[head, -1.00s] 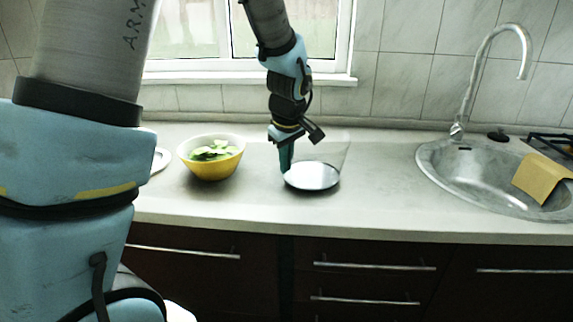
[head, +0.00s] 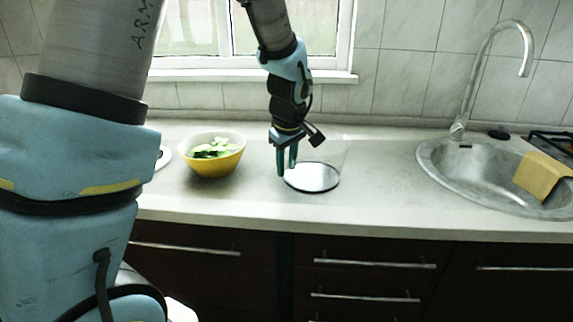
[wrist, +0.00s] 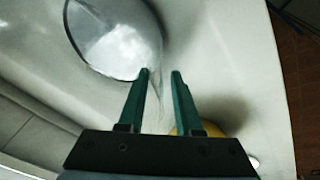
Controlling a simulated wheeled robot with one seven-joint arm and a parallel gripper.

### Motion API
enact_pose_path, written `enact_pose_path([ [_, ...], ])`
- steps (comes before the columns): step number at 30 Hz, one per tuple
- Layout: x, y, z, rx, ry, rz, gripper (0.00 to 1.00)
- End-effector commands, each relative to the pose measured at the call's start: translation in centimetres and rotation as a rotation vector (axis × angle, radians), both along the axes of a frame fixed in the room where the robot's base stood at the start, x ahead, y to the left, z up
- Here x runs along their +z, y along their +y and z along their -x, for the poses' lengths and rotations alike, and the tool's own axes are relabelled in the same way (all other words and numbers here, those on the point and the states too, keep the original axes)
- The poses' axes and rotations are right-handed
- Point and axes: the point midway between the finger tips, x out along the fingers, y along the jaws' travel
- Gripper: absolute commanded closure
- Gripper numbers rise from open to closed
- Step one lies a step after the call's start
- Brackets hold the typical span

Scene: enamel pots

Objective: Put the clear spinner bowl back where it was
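The clear spinner bowl (head: 312,177) stands upright on the counter, left of the sink. Its see-through wall is faint, and its round, mirror-like base shows most clearly. It also shows in the wrist view (wrist: 115,40) at the upper left. My gripper (head: 286,170) points down at the bowl's left side. In the wrist view my gripper's two green fingers (wrist: 161,72) stand apart, with a clear gap and a faint edge of the bowl wall near the left finger. I cannot tell whether a finger touches the wall.
A yellow bowl (head: 213,164) with green slices stands left of my gripper; a white plate (head: 164,157) is partly hidden farther left. The counter between bowl and sink is clear.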

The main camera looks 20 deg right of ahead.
Motion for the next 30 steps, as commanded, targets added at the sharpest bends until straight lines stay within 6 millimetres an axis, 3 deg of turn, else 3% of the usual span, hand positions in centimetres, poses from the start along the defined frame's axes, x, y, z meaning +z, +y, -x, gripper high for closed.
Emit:
enact_pose_path([
  [5, 1.2, 0.0, 0.2, 0.000, -0.002, 0.001, 0.67],
  [15, 7.8, 0.5, 2.2, -0.001, -0.004, 0.005, 0.67],
  [21, 10.7, 0.7, 3.1, -0.001, -0.002, 0.002, 0.67],
  [30, 11.7, 1.0, 3.5, 0.000, 0.001, -0.002, 0.67],
])
